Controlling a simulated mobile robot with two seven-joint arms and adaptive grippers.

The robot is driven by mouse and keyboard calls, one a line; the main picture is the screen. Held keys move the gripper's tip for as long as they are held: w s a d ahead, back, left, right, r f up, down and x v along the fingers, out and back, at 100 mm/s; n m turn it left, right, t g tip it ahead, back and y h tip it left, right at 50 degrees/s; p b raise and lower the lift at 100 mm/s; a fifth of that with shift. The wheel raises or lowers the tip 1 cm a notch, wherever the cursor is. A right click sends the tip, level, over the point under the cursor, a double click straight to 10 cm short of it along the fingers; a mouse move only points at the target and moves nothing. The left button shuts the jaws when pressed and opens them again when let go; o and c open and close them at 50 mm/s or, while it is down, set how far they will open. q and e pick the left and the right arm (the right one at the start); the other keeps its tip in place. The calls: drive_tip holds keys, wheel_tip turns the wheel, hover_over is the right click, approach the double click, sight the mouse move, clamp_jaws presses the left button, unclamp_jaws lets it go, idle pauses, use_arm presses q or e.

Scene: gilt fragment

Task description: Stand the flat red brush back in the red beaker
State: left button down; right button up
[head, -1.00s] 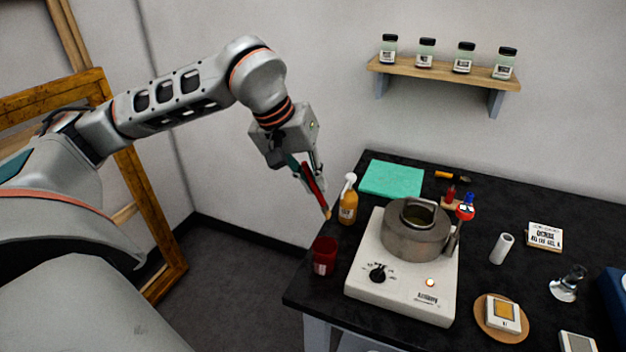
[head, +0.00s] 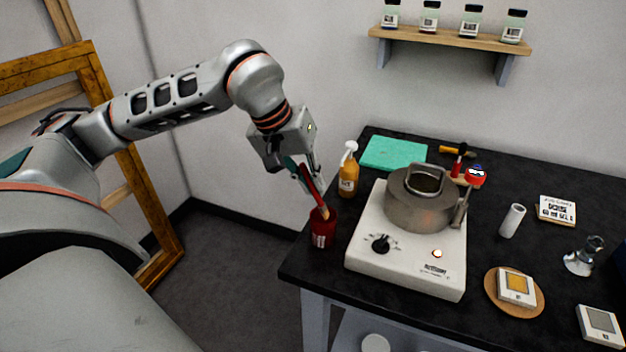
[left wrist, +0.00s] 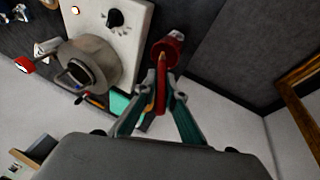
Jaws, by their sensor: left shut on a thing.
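My left gripper (head: 301,172) is shut on the flat red brush (head: 312,187). The brush is tilted, with its pale tip pointing down at the mouth of the red beaker (head: 322,229). In the head view the tip overlaps the beaker's rim; I cannot tell how far inside it is. The beaker stands upright at the left edge of the black table. In the left wrist view the brush (left wrist: 161,92) lies between the teal fingers (left wrist: 160,105), and its tip lies over the beaker (left wrist: 167,47). My right gripper is not in view.
A white hot plate (head: 400,262) with a metal pot (head: 418,205) stands right of the beaker. An orange spray bottle (head: 348,174) stands behind the beaker. A teal mat (head: 393,153) lies at the back. The table's left edge (head: 290,265) is close to the beaker.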

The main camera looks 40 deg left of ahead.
sight(312, 192)
use_arm(q)
wheel_tip(312, 192, down, 4)
drive_tip(key=shift+r+b, duration=0.2)
drive_tip(key=shift+b, duration=1.05)
drive_tip(key=shift+f+b, duration=0.3)
drive_tip(key=shift+f, duration=0.05)
drive_tip(key=shift+f+b, duration=0.45)
drive_tip(key=shift+f, duration=0.25)
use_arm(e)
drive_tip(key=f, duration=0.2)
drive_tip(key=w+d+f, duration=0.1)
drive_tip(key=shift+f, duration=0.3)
use_arm(q)
drive_tip(key=c, duration=2)
unclamp_jaws()
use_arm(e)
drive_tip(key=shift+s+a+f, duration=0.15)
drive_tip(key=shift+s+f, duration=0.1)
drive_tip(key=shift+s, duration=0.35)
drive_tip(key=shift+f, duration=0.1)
